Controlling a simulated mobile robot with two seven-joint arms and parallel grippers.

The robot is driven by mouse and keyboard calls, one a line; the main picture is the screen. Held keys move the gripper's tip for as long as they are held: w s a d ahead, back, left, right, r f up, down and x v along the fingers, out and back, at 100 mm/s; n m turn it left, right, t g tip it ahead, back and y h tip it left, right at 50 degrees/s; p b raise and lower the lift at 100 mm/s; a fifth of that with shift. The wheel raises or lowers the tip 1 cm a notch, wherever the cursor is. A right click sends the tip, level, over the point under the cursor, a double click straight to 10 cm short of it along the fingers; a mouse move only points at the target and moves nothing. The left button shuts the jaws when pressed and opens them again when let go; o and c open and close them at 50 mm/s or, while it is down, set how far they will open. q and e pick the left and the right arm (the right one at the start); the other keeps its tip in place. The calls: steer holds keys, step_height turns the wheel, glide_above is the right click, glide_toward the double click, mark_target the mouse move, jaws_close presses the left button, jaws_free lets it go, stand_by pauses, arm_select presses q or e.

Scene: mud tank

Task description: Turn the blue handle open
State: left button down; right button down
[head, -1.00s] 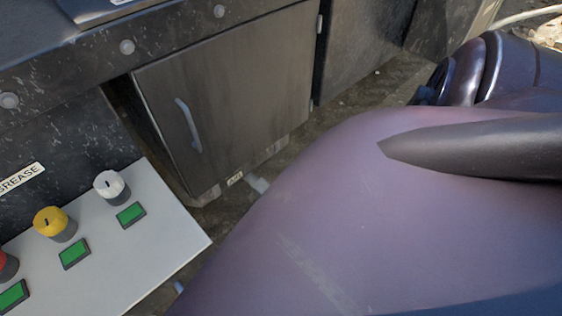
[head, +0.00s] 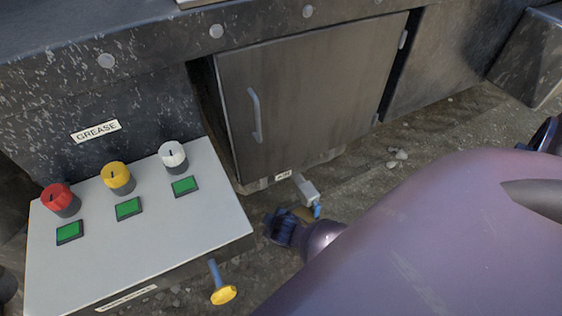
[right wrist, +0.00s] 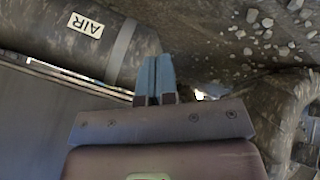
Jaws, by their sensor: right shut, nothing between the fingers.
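A blue handle (head: 214,270) stands up from a yellow round part (head: 223,295) in front of the white control panel in the head view. A second small blue piece (head: 317,211) shows beside a pale grey block (head: 306,190), below the cabinet; it is too small to tell whether it is also a handle. My right gripper (head: 280,226) is close to this second piece, partly hiding a yellow part there. In the right wrist view its blue fingers (right wrist: 155,78) are shut and empty. My left gripper is out of view.
The white panel (head: 228,226) carries red, yellow and white knobs and green buttons. A dark cabinet (head: 318,85) with a grey handle stands behind. A cylinder labelled AIR (right wrist: 70,45) is near my fingers in the right wrist view. Stony ground lies around.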

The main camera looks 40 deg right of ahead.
steer(key=s+a+r+m+t+y, duration=0.1)
steer(key=s+a+r+t+y, duration=0.2)
steer(key=r, duration=0.5)
steer(key=s+a+r+t+y, duration=0.1)
steer(key=s+r+t, duration=0.1)
steer(key=s+r, duration=0.45)
steer(key=s+d+r+m+g+h, duration=0.1)
steer(key=s+d+m, duration=0.1)
steer(key=s, duration=0.9)
steer(key=shift+d+r+g, duration=0.25)
steer(key=shift+d+g, duration=0.05)
steer(key=shift+d, duration=0.6)
steer(key=shift+s, duration=0.1)
